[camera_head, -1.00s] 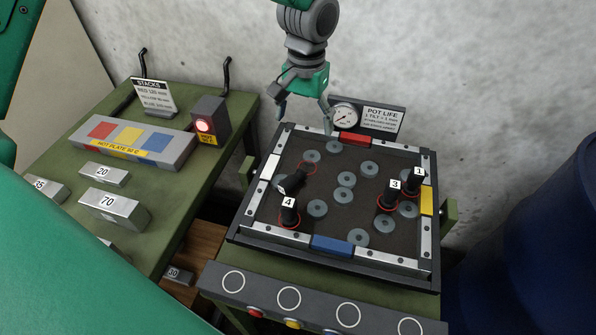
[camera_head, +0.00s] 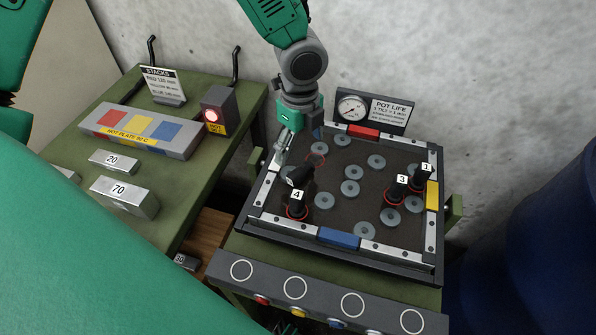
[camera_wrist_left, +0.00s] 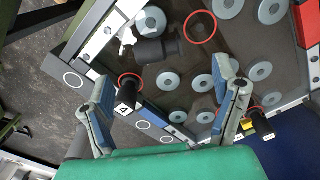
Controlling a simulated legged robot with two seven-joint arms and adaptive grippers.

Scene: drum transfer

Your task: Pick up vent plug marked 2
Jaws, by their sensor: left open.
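A black plug (camera_head: 298,176) lies tipped over in the left part of the dark tray (camera_head: 345,265), beside an empty red ring (camera_head: 316,160). Its number is not readable; the other plugs show 1, 3 and 4. In the left wrist view the lying plug (camera_wrist_left: 158,50) is between and beyond the fingers, with a white end at its left. My left gripper (camera_head: 291,157) is open and empty, just above and behind this plug, apart from it as far as I can tell. It also shows in the left wrist view (camera_wrist_left: 168,78). My right gripper is not in view.
Upright plug 4 (camera_head: 297,208) stands close in front of the lying plug. Plugs 3 (camera_head: 397,191) and 1 (camera_head: 421,179) stand at the right. Several grey discs (camera_head: 349,188) lie in the tray. A gauge panel (camera_head: 370,110) stands behind it.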

